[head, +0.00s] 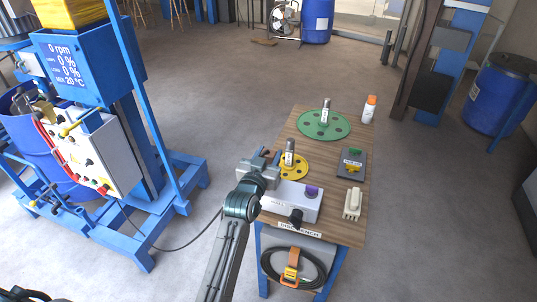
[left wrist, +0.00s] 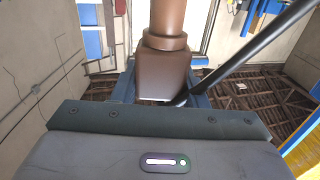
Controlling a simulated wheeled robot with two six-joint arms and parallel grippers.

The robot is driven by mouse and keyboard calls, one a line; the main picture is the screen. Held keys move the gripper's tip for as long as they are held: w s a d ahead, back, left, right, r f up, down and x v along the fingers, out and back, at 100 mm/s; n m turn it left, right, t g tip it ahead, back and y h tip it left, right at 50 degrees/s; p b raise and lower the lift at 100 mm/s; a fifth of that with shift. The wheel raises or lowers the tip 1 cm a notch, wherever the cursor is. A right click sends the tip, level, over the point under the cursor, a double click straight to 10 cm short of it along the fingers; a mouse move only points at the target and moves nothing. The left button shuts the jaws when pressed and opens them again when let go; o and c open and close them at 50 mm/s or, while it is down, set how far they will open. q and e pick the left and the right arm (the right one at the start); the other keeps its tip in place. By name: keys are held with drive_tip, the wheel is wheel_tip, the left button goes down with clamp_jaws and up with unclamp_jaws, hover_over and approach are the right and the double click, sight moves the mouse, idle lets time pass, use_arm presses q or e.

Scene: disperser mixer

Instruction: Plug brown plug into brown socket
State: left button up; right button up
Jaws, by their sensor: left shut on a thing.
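A brown plug (left wrist: 165,70) with a black cable fills the upper middle of the left wrist view. My left gripper (left wrist: 163,115) is shut on it, and the plug's narrower round part points up in that view. In the head view my left gripper (head: 260,165) is above the left edge of the wooden bench, beside the yellow disc. The plug cannot be made out there. No brown socket can be made out in either view. My right gripper is not in view.
The wooden bench (head: 327,150) carries a green disc (head: 310,128), a yellow disc (head: 298,174), a pale box (head: 283,205) with a purple top piece, a dark button box (head: 347,169) and a bottle (head: 370,109). The blue mixer (head: 158,150) stands left; a cable crosses the floor between.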

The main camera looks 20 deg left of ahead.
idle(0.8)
use_arm(q)
drive_tip(key=shift+f+b, duration=1.05)
drive_tip(key=shift+f, duration=1.2)
drive_tip(key=o, duration=1.1)
drive_tip(key=shift+o, duration=0.2)
drive_tip(key=shift+s, duration=0.15)
drive_tip(key=s+b, duration=0.3)
drive_tip(key=s, duration=0.7)
drive_tip(key=shift+s+a, duration=0.15)
drive_tip(key=shift+s, duration=0.1)
